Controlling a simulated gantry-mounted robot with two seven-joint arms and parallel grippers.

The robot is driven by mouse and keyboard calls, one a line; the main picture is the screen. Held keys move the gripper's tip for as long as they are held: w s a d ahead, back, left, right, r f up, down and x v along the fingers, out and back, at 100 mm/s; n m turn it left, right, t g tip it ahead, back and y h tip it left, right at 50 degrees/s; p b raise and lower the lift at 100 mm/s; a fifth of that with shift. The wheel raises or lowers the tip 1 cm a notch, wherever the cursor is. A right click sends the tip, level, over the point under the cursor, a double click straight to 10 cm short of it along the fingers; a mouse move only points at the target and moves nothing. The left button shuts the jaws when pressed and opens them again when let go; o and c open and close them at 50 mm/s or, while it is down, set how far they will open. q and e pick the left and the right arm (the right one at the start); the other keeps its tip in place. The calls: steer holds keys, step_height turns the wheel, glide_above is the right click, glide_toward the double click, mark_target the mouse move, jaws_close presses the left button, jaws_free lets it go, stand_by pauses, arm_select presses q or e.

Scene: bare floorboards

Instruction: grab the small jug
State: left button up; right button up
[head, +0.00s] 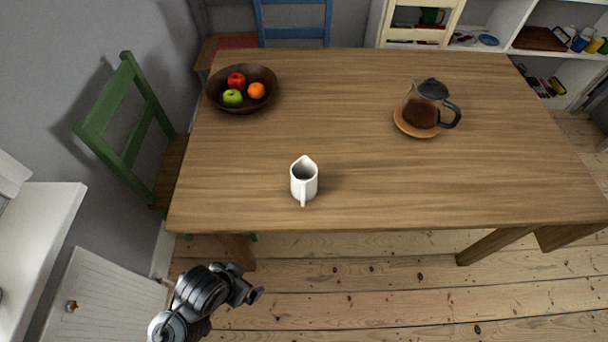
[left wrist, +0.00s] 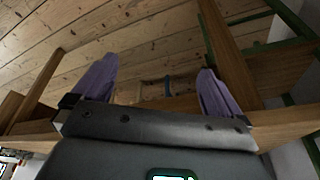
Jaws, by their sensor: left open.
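A small white jug (head: 304,180) stands upright on the wooden table (head: 350,130), near its front edge and left of the middle. Its handle faces the front edge. My left gripper (head: 257,294) is in front of the table over the floorboards, below and to the left of the jug, apart from it. In the left wrist view its two purple fingers (left wrist: 158,85) are spread with nothing between them. The jug does not show in the left wrist view. My right gripper is not in either view.
A dark bowl (head: 214,98) with fruit stands at the table's back left. A glass teapot (head: 421,110) sits on an orange-brown saucer (head: 405,127) at the right. A green chair (head: 104,112) is at the left side, a blue chair (head: 293,22) behind. The table around the jug is clear.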

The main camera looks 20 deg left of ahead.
arm_select(q)
step_height(320, 180, up, 10)
steer(key=f+p, duration=0.1)
steer(key=p, duration=0.7)
steer(key=m+t+h+p, duration=0.3)
steer(key=t+h+p, duration=0.25)
steer(key=t, duration=0.35)
glide_toward(300, 173)
steer(key=x, duration=0.5)
steer(key=shift+w, duration=0.15)
steer(key=shift+b+x, duration=0.7)
steer(key=shift+x, duration=2.35)
steer(key=shift+d+f, duration=0.1)
steer(key=c, duration=1.1)
steer(key=shift+c, duration=0.4)
